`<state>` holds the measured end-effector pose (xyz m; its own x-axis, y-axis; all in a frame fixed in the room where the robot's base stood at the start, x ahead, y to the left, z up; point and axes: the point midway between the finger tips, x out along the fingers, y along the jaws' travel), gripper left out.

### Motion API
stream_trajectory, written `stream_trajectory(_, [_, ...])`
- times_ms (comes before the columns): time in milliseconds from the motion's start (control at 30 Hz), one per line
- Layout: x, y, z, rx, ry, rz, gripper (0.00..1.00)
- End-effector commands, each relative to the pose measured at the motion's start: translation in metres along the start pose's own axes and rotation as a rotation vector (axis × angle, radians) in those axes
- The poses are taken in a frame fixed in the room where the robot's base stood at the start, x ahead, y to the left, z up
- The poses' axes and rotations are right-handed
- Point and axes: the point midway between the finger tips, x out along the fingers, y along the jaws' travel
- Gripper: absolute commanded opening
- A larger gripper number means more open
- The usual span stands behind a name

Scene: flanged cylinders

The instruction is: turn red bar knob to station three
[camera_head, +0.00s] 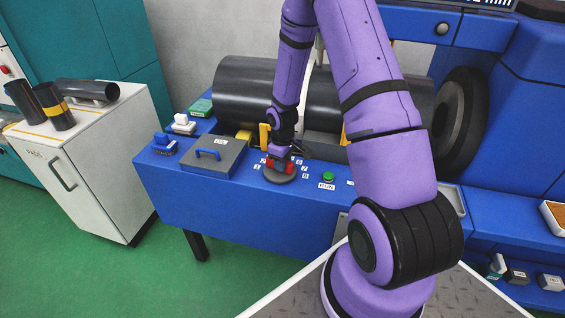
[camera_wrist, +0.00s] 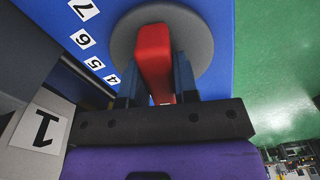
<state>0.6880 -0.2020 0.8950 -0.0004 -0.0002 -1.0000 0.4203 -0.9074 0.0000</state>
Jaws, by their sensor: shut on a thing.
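The red bar knob (camera_head: 289,168) stands on a round dark grey disc (camera_head: 280,178) on the blue panel of the machine. In the wrist view the red bar (camera_wrist: 153,58) runs nearly up and down the picture, across the grey disc (camera_wrist: 198,38). My gripper (camera_wrist: 158,85) is shut on the bar, one finger on each side of it. In the head view my gripper (camera_head: 279,155) comes down from above onto the knob and partly hides it. White number labels (camera_wrist: 84,41) reading 4 to 7 show beside the disc. I cannot make out label 3.
A grey box with a blue handle (camera_head: 209,154) stands left of the knob, and a green button (camera_head: 328,176) is to its right. Large dark cylinders (camera_head: 245,92) lie behind. A white cabinet (camera_head: 90,170) with dark tubes stands at left.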

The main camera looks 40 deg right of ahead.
Motion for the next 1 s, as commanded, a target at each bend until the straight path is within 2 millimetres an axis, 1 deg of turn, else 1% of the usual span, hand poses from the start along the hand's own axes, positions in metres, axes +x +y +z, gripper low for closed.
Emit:
stream_trajectory(600, [-0.0003, -0.0046, -0.0015, 0.509, 0.001, 0.0, 0.04])
stream_trajectory(800, [-0.0003, -0.0053, -0.002, 0.623, 0.001, 0.001, 0.04])
stream_trajectory(1000, [-0.0003, -0.0059, -0.0024, 0.689, 0.001, 0.0, 0.04])
